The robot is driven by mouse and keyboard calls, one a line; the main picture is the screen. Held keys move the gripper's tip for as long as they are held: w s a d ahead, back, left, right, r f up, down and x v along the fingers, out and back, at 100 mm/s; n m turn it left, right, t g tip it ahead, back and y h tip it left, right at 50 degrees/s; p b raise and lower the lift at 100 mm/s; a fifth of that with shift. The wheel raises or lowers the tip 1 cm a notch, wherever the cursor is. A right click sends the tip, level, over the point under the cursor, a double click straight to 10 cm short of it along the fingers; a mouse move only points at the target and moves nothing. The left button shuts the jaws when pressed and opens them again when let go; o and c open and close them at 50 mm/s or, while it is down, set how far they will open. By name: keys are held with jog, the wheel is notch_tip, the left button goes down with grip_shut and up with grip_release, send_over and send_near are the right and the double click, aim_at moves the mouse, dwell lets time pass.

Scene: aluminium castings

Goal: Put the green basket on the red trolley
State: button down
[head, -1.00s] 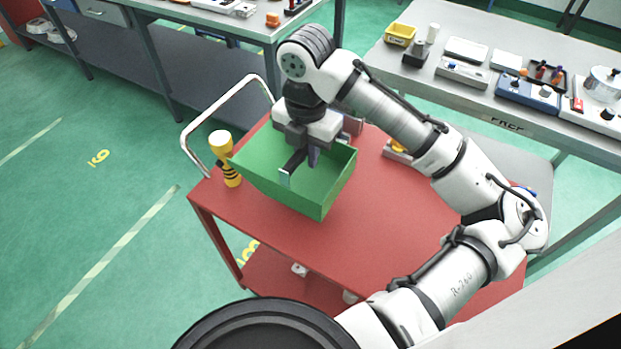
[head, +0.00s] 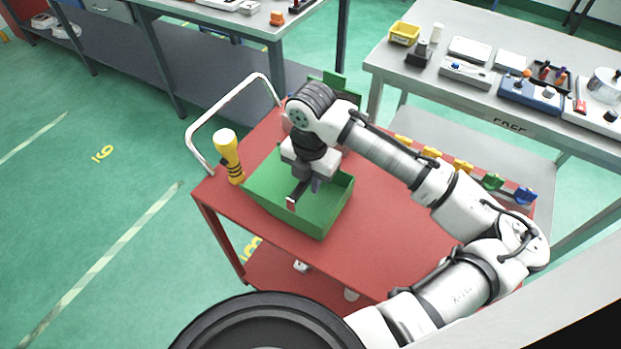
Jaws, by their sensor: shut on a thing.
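The green basket (head: 285,214) is an open box at the left end of the red trolley (head: 395,240), by the push handle. Its base appears to be at or just above the trolley top; I cannot tell if it touches. My gripper (head: 302,192) points down into the basket and is shut on it. The gripper and wrist hide the far wall and part of the inside.
A yellow and black tool (head: 229,158) stands upright on the trolley's left corner, close beside the basket. Several coloured clips (head: 462,167) line the trolley's far edge. A grey table (head: 480,104) with instruments stands behind. The trolley's middle is clear.

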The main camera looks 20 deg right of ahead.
jog(key=c, duration=1.5)
grip_release()
jog(key=shift+f, duration=0.1)
jog(key=shift+o, duration=0.2)
notch_tip(320, 180, up, 12)
jog(key=shift+r+b, duration=0.2)
jog(key=shift+b, duration=0.6)
